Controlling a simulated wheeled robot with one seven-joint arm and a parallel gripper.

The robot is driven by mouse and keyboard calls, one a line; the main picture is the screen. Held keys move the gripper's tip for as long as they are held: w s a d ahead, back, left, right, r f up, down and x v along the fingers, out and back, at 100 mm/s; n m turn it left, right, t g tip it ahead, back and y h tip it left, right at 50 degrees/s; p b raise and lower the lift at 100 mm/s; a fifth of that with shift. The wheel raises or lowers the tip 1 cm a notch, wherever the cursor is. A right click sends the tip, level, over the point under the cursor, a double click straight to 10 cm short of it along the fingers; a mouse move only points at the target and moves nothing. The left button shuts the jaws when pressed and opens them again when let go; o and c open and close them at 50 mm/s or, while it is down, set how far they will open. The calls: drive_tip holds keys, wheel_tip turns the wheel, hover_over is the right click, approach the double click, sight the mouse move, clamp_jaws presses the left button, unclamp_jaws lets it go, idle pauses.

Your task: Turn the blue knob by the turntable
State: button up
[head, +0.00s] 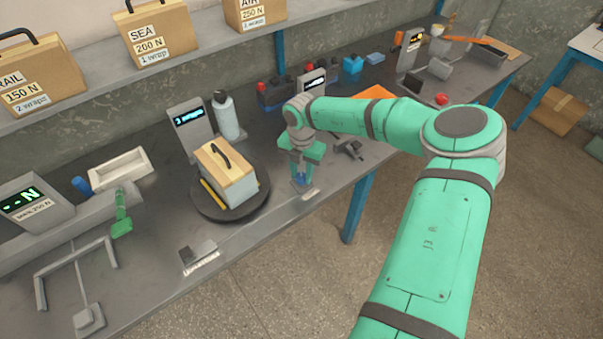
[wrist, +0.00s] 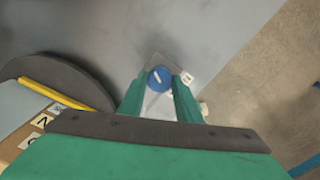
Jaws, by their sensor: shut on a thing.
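The blue knob (wrist: 159,78) sits on a small grey base (wrist: 168,62) on the bench, with a pale mark across its top. My gripper (wrist: 160,88) is shut on it, one green finger on each side. In the head view the knob (head: 300,181) shows as a bit of blue just below my gripper (head: 301,170). The dark round turntable (head: 212,212) is just left of the knob. A wooden-topped case (head: 228,172) with a dark handle stands on it, beside a yellow strip (head: 213,192).
A display (head: 190,122) and a grey bottle (head: 226,115) stand behind the turntable. A small block with a label (head: 198,255) lies at the bench's front edge. Dark clamp-like parts (head: 347,148) lie right of my gripper. A shelf with cases (head: 158,35) runs above.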

sight(301, 176)
drive_tip(key=m, duration=0.6)
idle(0.6)
drive_tip(key=o, duration=1.1)
drive_tip(key=shift+c, duration=0.2)
wheel_tip(301, 176, up, 11)
drive_tip(key=shift+f, duration=0.15)
